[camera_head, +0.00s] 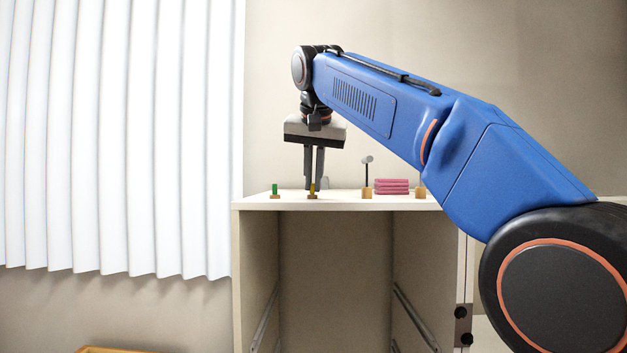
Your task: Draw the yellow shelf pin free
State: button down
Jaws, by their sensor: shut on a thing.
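The yellow shelf pin (312,188) stands upright at a small wooden block (312,197) near the front edge of the white cabinet top. My gripper (314,184) points straight down over it, with its two dark fingers close together and their tips at the pin's top. The gripper is shut on the yellow pin. The pin's lower end is at the block; I cannot tell how deep it sits. A green pin (274,188) stands in another small wooden block to the left, apart from the gripper.
On the cabinet top (340,201), to the right, are a wooden block (367,192) with a dark, pale-headed upright piece, a stack of folded pink cloths (391,187) and another block (421,192) partly behind my arm. A white curtain (120,130) hangs left. The cabinet front is open below.

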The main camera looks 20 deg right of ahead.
jog(key=shift+r, duration=0.1)
jog(key=shift+r, duration=0.8)
jog(key=shift+r, duration=0.15)
jog(key=shift+r, duration=2)
